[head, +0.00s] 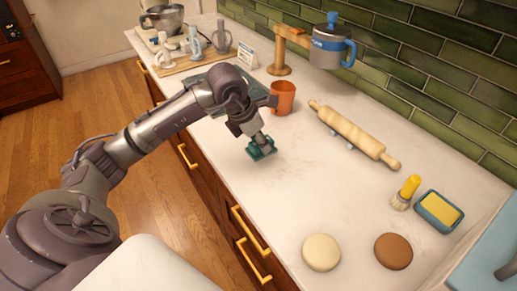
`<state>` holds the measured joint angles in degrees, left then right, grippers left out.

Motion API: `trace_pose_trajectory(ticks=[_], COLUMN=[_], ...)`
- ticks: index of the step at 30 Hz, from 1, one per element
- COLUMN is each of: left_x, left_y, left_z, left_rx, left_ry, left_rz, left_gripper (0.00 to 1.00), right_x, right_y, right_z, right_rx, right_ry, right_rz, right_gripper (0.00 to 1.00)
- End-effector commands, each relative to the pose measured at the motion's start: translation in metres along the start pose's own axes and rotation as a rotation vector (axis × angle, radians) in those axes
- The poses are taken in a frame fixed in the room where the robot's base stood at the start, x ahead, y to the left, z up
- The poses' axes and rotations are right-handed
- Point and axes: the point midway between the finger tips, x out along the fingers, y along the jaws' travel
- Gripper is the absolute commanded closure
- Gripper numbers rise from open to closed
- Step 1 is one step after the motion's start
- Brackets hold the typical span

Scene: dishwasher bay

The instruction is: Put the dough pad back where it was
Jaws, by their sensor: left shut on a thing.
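My left gripper (262,138) reaches down over the white counter, left of the rolling pin. It is shut on a small teal block (262,151), low at the counter; I cannot tell if the block touches it. I cannot tell for sure which thing is the dough pad. A cream round pad (321,252) and a brown round pad (393,251) lie flat side by side at the counter's near end. A dark flat board (205,84) lies partly hidden behind my left arm. My right gripper is not in view.
An orange cup (283,98) stands close behind my left gripper. The rolling pin (354,135) lies right of it. A brush (406,192) and a butter dish (439,212) stand further right. The counter (290,195) between the gripper and the round pads is clear.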

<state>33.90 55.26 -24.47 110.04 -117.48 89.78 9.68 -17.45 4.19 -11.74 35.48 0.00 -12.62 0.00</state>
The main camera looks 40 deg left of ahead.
Motion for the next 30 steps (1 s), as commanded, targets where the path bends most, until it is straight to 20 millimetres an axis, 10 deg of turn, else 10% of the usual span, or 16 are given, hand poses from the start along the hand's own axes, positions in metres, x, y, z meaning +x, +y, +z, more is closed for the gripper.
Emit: trace_pose_trajectory(ticks=[24,25,30], left_x=[0.045,0.044,0.043], left_y=[0.007,0.007,0.007], left_z=[-0.019,-0.018,-0.018], left_rx=[0.000,0.000,0.000], left_ry=[0.000,-0.001,0.000], left_rz=[0.002,0.002,0.001], left_gripper=[1.00,0.59,0.39], right_x=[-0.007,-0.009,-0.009], right_y=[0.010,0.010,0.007], right_z=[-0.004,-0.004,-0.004], right_rx=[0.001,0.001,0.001], right_ry=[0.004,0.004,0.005], right_rz=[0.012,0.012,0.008], right_gripper=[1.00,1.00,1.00])
